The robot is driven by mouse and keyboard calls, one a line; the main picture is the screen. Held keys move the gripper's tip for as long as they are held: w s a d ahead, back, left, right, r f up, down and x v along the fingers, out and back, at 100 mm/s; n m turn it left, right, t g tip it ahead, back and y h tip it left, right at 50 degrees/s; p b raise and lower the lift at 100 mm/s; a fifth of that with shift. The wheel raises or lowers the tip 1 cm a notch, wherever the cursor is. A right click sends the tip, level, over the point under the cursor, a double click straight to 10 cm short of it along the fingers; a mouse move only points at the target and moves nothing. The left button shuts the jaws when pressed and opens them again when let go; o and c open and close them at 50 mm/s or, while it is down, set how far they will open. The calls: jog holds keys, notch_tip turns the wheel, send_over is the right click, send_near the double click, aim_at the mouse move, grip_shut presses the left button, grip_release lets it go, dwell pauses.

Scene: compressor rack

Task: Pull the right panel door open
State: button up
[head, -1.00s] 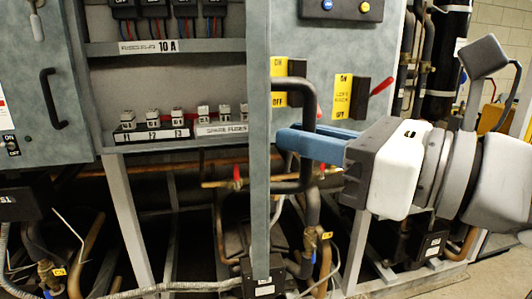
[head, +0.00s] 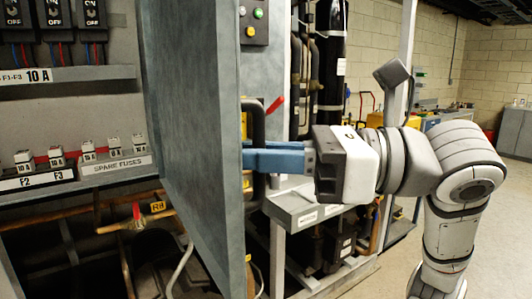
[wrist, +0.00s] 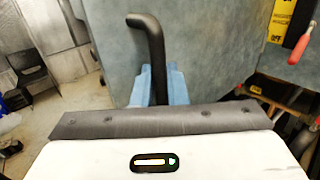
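The right panel door (head: 195,110) is a blue-grey metal sheet that stands swung out from the cabinet, seen at a steep angle in the head view. Its black bar handle (head: 259,125) is on the face turned to the right. My gripper (head: 252,160) has its blue fingers around the handle. In the wrist view the handle (wrist: 150,40) runs down between the blue fingers (wrist: 158,88), and the door face (wrist: 205,60) lies behind. The fingertips are partly hidden by the door edge and handle.
The cabinet inside shows spare fuses (head: 115,155) and breakers (head: 50,15). A red lever (head: 273,107) and a button panel (head: 254,22) are beyond the door. Pipes (head: 135,220) run below. Open floor (head: 400,270) lies at right; a chair (wrist: 30,68) shows in the wrist view.

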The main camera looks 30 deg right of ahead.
jog(key=o, duration=0.3)
jog(key=shift+w+a+f, duration=0.1)
jog(key=shift+w+f, duration=0.05)
jog(key=shift+f, duration=0.15)
jog(key=shift+o, duration=0.3)
jog(key=shift+r, duration=0.1)
jog(key=b+v, duration=0.1)
jog(key=v, duration=0.7)
